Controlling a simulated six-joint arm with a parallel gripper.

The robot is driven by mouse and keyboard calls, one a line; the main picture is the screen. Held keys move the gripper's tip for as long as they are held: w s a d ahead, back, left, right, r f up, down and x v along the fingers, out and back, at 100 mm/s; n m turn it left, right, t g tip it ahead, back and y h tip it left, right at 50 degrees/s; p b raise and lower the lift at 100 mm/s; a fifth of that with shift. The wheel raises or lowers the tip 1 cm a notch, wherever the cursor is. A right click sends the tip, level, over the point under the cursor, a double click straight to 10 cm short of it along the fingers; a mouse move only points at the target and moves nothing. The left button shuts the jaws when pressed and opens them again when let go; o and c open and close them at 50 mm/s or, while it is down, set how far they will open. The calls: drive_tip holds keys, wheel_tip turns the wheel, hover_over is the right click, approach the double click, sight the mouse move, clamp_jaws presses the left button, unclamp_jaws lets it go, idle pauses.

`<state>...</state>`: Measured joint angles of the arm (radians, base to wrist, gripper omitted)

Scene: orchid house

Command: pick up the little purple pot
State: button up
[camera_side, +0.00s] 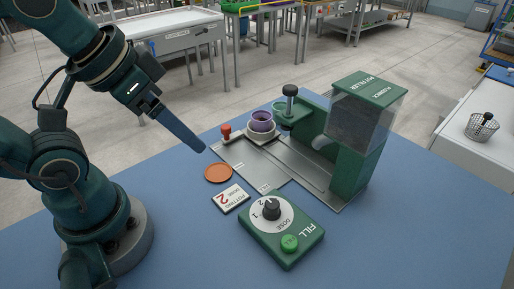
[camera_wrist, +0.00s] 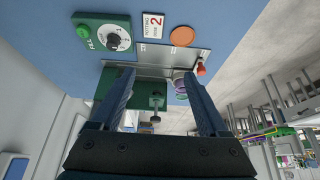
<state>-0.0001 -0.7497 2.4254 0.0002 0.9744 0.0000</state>
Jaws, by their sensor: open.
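The little purple pot (camera_side: 262,122) stands upright in a pale round holder (camera_side: 250,138) on the metal plate, left of the green filling machine. In the wrist view the purple pot (camera_wrist: 180,83) shows beside the right finger, which partly covers it. My gripper (camera_side: 203,149) is above the blue table, left of the pot and clear of it. Its two fingers are spread apart with nothing between them in the wrist view (camera_wrist: 157,80).
The green pot filler (camera_side: 352,150) stands right of the pot, with a black-knobbed post (camera_side: 290,92) close behind it. A red knob (camera_side: 226,131) stands left of the pot. An orange disc (camera_side: 218,173), dose card (camera_side: 230,197) and green dose box (camera_side: 281,232) lie nearer.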

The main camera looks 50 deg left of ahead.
wheel_tip(320, 180, up, 4)
drive_tip(key=w, duration=0.1)
drive_tip(key=n+g+y, duration=0.2)
drive_tip(key=n, duration=0.2)
hover_over(260, 113)
drive_tip(key=s+d, duration=0.3)
drive_tip(key=s, duration=0.1)
wheel_tip(260, 113, down, 11)
drive_tip(key=shift+n, duration=0.3)
drive_tip(key=x, duration=0.4)
drive_tip(key=shift+w+f, duration=0.25)
drive_tip(key=shift+w, duration=0.1)
drive_tip(key=shift+w+a+f+t, duration=0.1)
drive_tip(key=shift+w+f+t, duration=0.15)
drive_tip(key=shift+f, duration=0.2)
